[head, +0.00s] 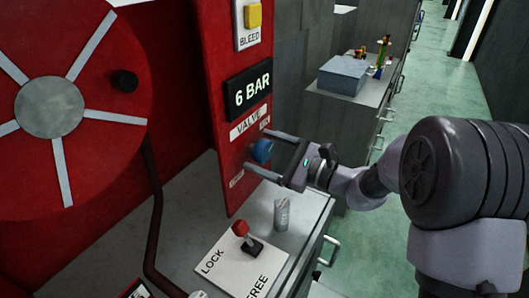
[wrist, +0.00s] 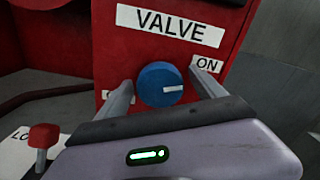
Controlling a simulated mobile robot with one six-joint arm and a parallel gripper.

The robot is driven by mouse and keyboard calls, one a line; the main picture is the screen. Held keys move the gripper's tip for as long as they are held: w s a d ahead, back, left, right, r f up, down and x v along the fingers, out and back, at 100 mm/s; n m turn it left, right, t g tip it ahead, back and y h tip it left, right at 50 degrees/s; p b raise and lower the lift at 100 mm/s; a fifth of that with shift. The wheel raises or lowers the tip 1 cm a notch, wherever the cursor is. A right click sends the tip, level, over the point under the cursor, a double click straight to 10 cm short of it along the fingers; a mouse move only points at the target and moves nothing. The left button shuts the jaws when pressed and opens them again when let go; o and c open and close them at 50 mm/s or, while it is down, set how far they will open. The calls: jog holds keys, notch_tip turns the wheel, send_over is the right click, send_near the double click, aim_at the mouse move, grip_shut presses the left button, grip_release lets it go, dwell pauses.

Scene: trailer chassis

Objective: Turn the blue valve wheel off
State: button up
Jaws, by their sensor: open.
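The blue valve wheel (head: 262,150) is a round knob on the front of the red panel, below the VALVE label (head: 248,124). In the wrist view the blue valve wheel (wrist: 160,84) has a white mark pointing right, slightly below the ON label (wrist: 207,65). A second label at lower left (wrist: 118,97) is mostly hidden behind a finger. My gripper (head: 262,153) is open, with one finger on each side of the wheel. In the wrist view my gripper (wrist: 163,92) frames the wheel left and right, and I cannot tell whether the fingers touch it.
A red-knobbed lever (head: 241,230) stands on a LOCK/FREE plate (head: 240,265) below, with a small can (head: 281,214) beside it. A large red reel (head: 50,105) is at left. A 6 BAR display (head: 250,88) and yellow BLEED button (head: 254,15) are above.

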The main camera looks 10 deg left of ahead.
jog(key=shift+c, duration=0.5)
jog(key=c, duration=1.3)
jog(key=shift+o, duration=0.2)
